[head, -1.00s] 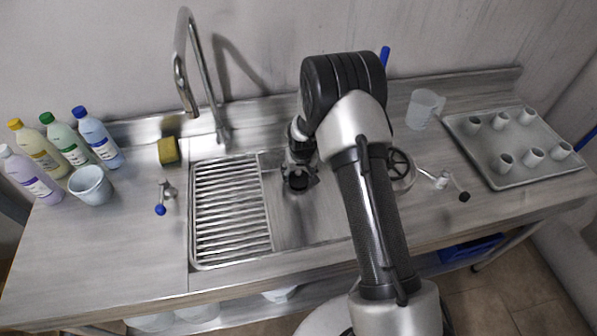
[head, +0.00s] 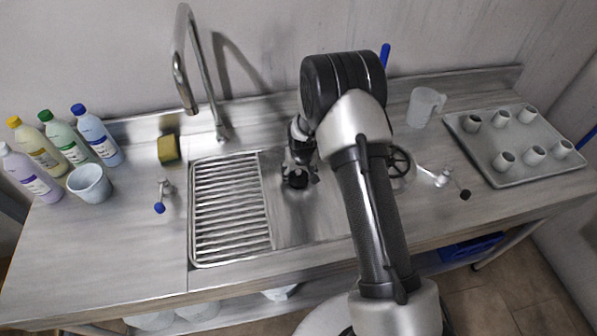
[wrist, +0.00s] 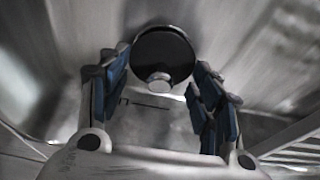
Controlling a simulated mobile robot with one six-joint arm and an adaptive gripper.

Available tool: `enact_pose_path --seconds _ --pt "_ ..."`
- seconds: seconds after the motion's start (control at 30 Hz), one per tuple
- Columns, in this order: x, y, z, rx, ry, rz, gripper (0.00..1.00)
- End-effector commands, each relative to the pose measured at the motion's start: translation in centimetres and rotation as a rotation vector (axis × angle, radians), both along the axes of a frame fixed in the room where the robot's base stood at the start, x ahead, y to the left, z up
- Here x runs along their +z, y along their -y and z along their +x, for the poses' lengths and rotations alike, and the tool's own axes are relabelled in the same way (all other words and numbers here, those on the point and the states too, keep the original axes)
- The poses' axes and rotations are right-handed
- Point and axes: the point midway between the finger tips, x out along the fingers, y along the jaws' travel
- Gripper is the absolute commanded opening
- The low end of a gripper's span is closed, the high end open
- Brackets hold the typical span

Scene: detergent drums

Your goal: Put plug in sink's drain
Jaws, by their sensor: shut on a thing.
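The plug (wrist: 163,55) is a black round disc with a small silver knob, between my fingertips in the wrist view. My gripper (wrist: 160,75) is shut on it, with blue-padded fingers at its left and right edges. In the head view my gripper (head: 298,177) points down over the sink basin (head: 300,220), near its back. The dark plug shows only small between the fingers there. The drain cannot be made out in either view; my gripper and arm cover part of the basin.
A ribbed drainboard (head: 230,210) lies left of the basin, with a tall faucet (head: 205,90) behind. Bottles (head: 70,145), a cup (head: 90,184) and a sponge (head: 168,149) stand left. A jug (head: 424,107) and a tray (head: 480,150) of small cups stand right.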

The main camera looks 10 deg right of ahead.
Motion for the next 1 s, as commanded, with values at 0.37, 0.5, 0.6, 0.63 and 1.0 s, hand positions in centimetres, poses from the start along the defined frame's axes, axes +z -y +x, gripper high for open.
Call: enact_pose_path --seconds 0.37,0.5,0.6,0.63,1.0 --pt "-0.6 0.0 0.0 0.000 0.001 0.000 0.34" --pt "-0.8 0.0 0.0 0.000 0.001 0.000 0.34" --pt "-1.0 0.0 0.0 0.000 0.001 0.000 0.34" --pt "-1.0 0.0 0.0 0.000 0.001 0.000 0.34" --pt "-1.3 0.0 0.0 0.000 0.001 0.000 0.68"
